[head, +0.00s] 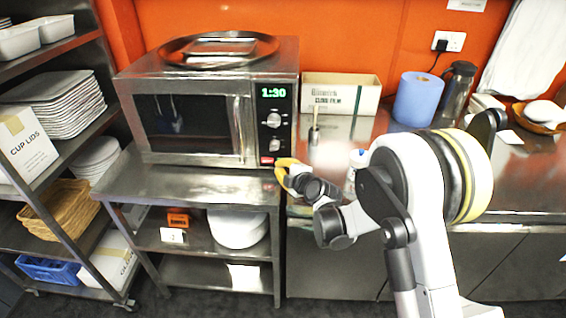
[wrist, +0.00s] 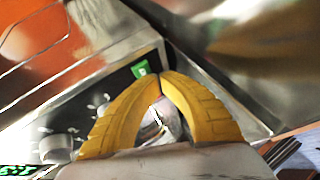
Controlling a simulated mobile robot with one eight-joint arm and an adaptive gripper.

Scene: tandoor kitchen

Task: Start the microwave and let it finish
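The steel microwave (head: 188,125) stands on a steel shelf unit with its door closed and a vertical handle (head: 239,130). Its black control panel shows a green 1:30 display (head: 273,93), two knobs (head: 273,119) and a small red patch (head: 267,160) at the bottom. In the wrist view, a knob (wrist: 60,148) and a small green button (wrist: 142,68) show on the panel. My yellow gripper (wrist: 160,76) has its fingertips together, close to the green button; contact is unclear. A silvery round shape shows between the fingers. In the head view, my gripper (head: 281,174) is by the panel's lower right corner.
A round steel tray (head: 219,62) lies on the microwave. To the right, the counter holds a cling film box (head: 341,107), a blue paper roll (head: 417,98) and a flask (head: 457,88). A rack of plates and baskets stands left. The shelf (head: 190,184) before the microwave is clear.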

